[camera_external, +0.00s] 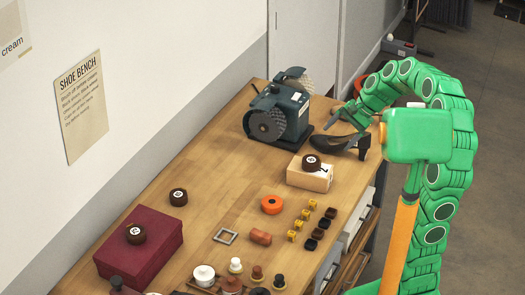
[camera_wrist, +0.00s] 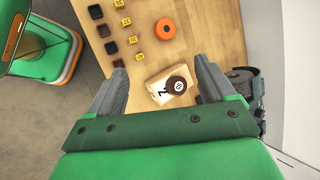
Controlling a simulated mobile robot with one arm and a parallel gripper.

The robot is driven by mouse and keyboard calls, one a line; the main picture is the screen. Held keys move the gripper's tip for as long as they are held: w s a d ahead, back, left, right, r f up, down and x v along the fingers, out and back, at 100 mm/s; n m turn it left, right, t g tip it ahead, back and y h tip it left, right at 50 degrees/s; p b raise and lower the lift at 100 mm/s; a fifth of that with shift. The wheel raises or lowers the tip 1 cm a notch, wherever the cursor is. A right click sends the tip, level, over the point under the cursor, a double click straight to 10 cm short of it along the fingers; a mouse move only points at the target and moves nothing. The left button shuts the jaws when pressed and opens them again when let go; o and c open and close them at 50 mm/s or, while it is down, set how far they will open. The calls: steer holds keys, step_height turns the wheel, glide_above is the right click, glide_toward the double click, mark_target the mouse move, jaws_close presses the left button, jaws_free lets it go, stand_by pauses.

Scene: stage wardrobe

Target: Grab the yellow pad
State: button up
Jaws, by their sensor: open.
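No single yellow pad stands out. Several small yellow blocks (camera_external: 295,236) lie in a row on the bench beside a row of dark blocks (camera_external: 317,234). The yellow blocks also show at the top left of the wrist view (camera_wrist: 130,40). My gripper (camera_external: 348,117) is open and empty, above the bench near the black shoe. In the wrist view its two fingers (camera_wrist: 162,70) stand wide apart. A pale box (camera_external: 311,177) with a round brown tin (camera_external: 311,162) on top shows between and beyond them. The yellow blocks lie outside the fingers.
A black heeled shoe (camera_external: 343,142) and a grinder (camera_external: 279,108) stand at the bench's far end. An orange ring (camera_external: 272,204), a metal frame (camera_external: 225,236) and a brown roll (camera_external: 260,237) lie mid-bench. A dark red box (camera_external: 140,248) stands at left. Bare wood lies left of the ring.

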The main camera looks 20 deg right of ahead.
steer(key=w+d+m+t+y, duration=0.1)
steer(key=w+d+m+t, duration=0.1)
steer(key=w+d+m, duration=0.5)
steer(key=w+d+m+t+y, duration=0.1)
steer(key=w+d+m+t, duration=0.15)
steer(key=w, duration=0.85)
steer(key=w+d+f+m+t+h, duration=0.1)
steer(key=w+d+f+m+t, duration=0.15)
steer(key=w+d+m, duration=0.5)
steer(key=w+d+f+m+t, duration=0.25)
steer(key=w+d, duration=0.25)
steer(key=d, duration=0.6)
glide_toward(350, 131)
steer(key=shift+w+a+f, duration=0.15)
steer(key=shift+w+f, duration=0.4)
steer(key=shift+w, duration=0.05)
steer(key=shift+w+a+f, duration=0.2)
steer(key=shift+w+f, duration=0.35)
steer(key=shift+w, duration=0.1)
steer(key=shift+w+f, duration=0.1)
steer(key=shift+f, duration=0.3)
steer(key=shift+x, duration=1.05)
steer(key=shift+w+r+x, duration=0.15)
steer(key=shift+r+x, duration=0.05)
steer(key=shift+x, duration=1.15)
steer(key=shift+w+r+x, duration=0.1)
steer(key=shift+r+x, duration=0.05)
steer(key=shift+x, duration=1.15)
steer(key=shift+d, duration=0.1)
steer(key=shift+c, duration=0.3)
